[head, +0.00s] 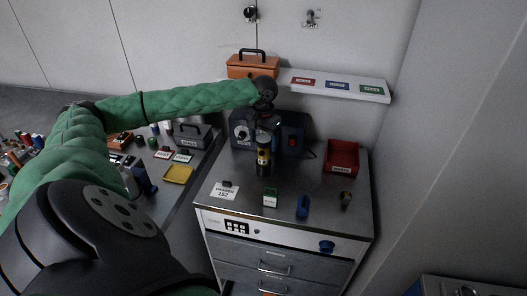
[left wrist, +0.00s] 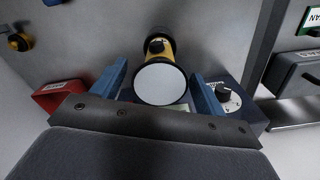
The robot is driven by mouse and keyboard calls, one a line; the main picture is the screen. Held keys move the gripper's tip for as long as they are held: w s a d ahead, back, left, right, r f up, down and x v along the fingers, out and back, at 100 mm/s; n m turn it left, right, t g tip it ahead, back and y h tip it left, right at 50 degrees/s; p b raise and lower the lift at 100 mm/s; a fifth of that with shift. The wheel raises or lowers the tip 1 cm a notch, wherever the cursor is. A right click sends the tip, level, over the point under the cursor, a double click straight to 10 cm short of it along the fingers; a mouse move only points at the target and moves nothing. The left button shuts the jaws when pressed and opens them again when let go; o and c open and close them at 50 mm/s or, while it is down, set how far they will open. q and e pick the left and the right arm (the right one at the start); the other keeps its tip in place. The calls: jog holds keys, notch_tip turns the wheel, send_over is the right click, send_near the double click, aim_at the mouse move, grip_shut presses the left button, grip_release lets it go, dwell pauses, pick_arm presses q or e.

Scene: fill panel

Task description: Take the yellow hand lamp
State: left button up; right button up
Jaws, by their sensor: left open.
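The yellow hand lamp (head: 264,156), yellow with black ends, stands on the grey top of the cabinet (head: 323,190) in the head view. In the left wrist view the lamp (left wrist: 160,84) shows its pale round lens toward the camera, with a yellow body and a black knob behind. My left gripper (head: 264,137) is over the lamp's upper end. Its blue fingers are open, one on each side of the lamp, with a gap visible in the wrist view. The gripper hides the lamp's upper end in the head view. My right gripper is not in view.
A dial box (head: 240,130) and a box with a red switch (head: 293,138) stand close behind the lamp. A red bin (head: 342,157) is at right. A shelf (head: 371,93) hangs above.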

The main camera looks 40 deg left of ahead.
pick_arm(q)
jog(key=shift+c, duration=0.4)
jog(key=c, duration=1.4)
jog(key=shift+r, duration=0.1)
